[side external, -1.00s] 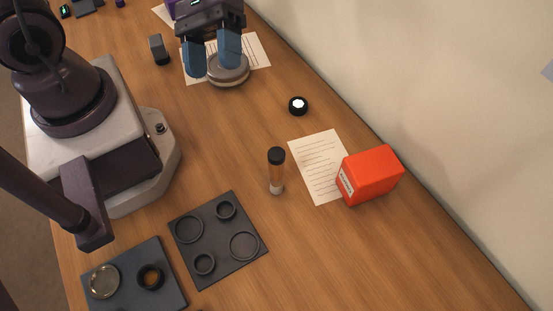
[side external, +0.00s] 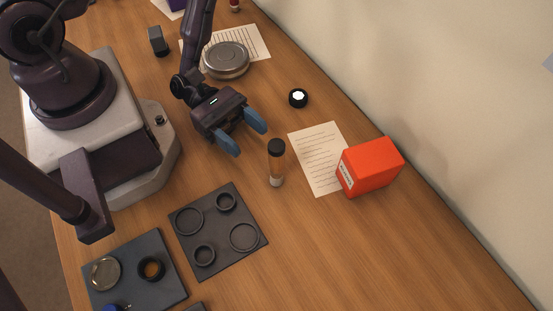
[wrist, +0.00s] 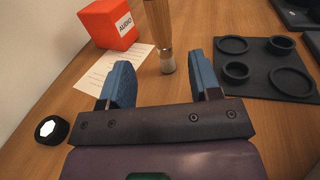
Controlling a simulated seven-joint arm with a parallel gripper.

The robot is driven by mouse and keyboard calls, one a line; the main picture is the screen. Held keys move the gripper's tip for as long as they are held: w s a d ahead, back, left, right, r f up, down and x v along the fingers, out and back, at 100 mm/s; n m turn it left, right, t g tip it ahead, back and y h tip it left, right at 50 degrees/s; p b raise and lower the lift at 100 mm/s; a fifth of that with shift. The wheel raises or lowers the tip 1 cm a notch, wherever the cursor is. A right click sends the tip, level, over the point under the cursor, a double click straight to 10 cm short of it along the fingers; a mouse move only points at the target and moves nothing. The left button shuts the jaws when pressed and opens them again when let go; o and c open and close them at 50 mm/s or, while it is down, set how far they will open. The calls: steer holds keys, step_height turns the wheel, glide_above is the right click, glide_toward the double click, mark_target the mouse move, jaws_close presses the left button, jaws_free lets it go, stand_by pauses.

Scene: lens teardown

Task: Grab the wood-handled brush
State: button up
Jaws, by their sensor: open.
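The wood-handled brush (side external: 276,165) stands upright on the table, with a dark top end, a wooden middle and a pale lower end. In the wrist view the brush (wrist: 161,35) is ahead of my gripper, roughly in line with the gap between the fingers, its top cut off by the frame edge. My gripper (side external: 241,139) is open and empty, its blue fingers just left of the brush in the side external view and apart from it. The fingers of my gripper (wrist: 160,82) also show in the wrist view.
A red box (side external: 370,166) stands beside a paper sheet (side external: 317,147) right of the brush. A dark tray with rings (side external: 222,242) lies to the front left. A small black round part (side external: 298,98) and a round metal tin (side external: 227,60) are farther back.

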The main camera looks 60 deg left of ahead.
mark_target(282, 167)
steer(key=x, duration=1)
steer(key=shift+s+r, duration=0.1)
steer(key=shift+r, duration=0.05)
steer(key=c, duration=1)
